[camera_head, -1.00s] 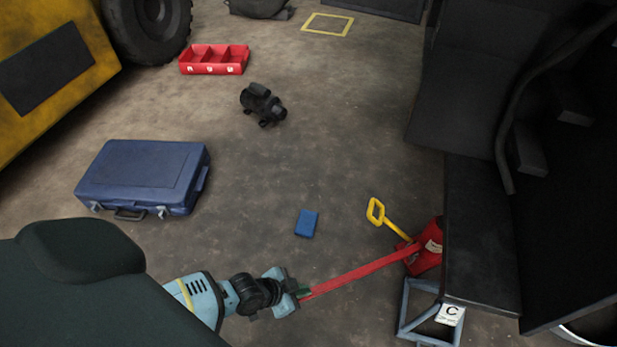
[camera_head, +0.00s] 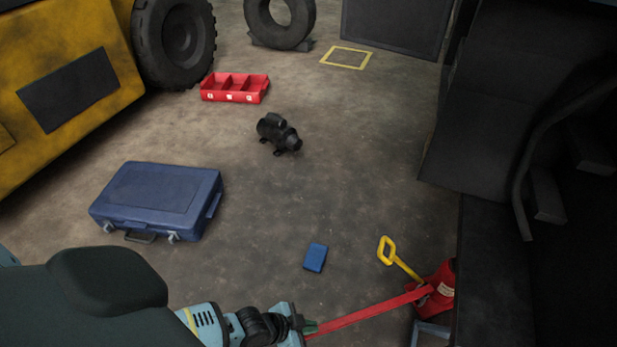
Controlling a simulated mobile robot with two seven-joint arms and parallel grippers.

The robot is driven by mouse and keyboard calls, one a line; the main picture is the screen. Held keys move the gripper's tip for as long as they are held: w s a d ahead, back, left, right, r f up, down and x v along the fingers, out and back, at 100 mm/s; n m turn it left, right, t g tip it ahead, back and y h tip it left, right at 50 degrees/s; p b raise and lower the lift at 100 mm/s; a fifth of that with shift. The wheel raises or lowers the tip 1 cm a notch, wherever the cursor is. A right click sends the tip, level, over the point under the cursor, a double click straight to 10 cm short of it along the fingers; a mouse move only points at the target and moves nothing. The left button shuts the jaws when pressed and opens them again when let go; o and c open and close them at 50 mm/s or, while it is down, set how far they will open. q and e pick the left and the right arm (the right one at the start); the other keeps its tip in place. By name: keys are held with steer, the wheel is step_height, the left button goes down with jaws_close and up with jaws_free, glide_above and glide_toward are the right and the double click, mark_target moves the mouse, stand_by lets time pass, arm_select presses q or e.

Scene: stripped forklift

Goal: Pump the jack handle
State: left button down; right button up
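The red jack (camera_head: 440,290) stands on the floor at the lower right, partly under the dark forklift body. Its long red handle (camera_head: 365,312) reaches left and slightly down to my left gripper (camera_head: 303,327). The gripper's fingers are at the handle's free end and appear closed around it. A yellow loop-ended lever (camera_head: 399,258) also sticks up from the jack. My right gripper is not in view.
A blue frame stand (camera_head: 430,331) sits just below the jack, cut off by the picture edge. A small blue box (camera_head: 316,257), a blue case (camera_head: 160,200), a black motor (camera_head: 279,133) and a red tray (camera_head: 235,89) lie on the floor. The dark forklift body (camera_head: 500,130) blocks the right side.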

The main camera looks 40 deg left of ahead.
arm_select(q)
steer(key=r+p, duration=0.2)
steer(key=s+r+p, duration=0.1)
steer(key=r, duration=0.1)
steer(key=shift+p, duration=0.4)
steer(key=s+a+r+p, duration=0.2)
steer(key=s+a, duration=0.3)
steer(key=s, duration=0.2)
steer(key=shift+s+a, duration=0.15)
steer(key=shift+a, duration=0.1)
